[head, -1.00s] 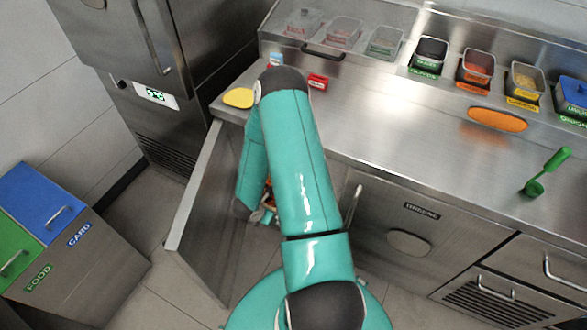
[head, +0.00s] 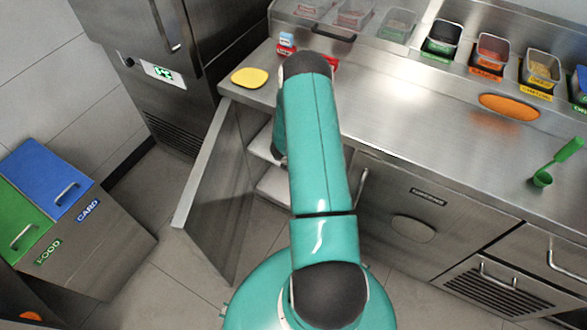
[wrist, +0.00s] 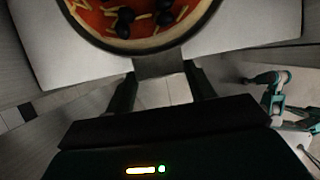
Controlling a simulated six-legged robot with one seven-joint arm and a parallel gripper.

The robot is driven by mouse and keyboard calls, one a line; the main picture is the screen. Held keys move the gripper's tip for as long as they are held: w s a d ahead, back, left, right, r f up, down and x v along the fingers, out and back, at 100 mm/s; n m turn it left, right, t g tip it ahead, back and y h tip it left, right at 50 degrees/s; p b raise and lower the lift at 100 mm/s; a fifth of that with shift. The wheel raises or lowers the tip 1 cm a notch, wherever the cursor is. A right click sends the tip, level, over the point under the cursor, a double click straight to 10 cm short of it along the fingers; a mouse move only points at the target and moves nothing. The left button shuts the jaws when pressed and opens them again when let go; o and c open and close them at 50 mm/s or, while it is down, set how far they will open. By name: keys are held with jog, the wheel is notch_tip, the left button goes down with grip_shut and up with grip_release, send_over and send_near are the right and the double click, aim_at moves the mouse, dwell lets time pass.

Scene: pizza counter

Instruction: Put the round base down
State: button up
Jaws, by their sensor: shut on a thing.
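The round base (wrist: 145,48) shows in the wrist view, cut off by the top edge. It has a tan rim, red sauce, pale cheese strips and black olives. A grey tab (wrist: 160,66) shows at its near rim, between my fingers. My gripper (wrist: 161,88) is shut on the round base at this tab. The base overlaps a pale flat panel (wrist: 265,22); I cannot tell whether they touch. In the head view my arm hides the gripper and the base.
A cabinet door (head: 212,185) stands open left of my arm, with pale shelves (head: 272,186) behind it. Above is the steel counter (head: 400,120) with a yellow disc (head: 250,78), an orange disc (head: 509,106) and a green scoop (head: 556,162). Bins (head: 85,240) stand left.

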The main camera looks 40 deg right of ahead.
notch_tip(320, 180, down, 2)
jog(key=shift+f, duration=0.25)
jog(key=o, duration=1.3)
jog(key=shift+a, duration=0.1)
jog(key=v, duration=1.2)
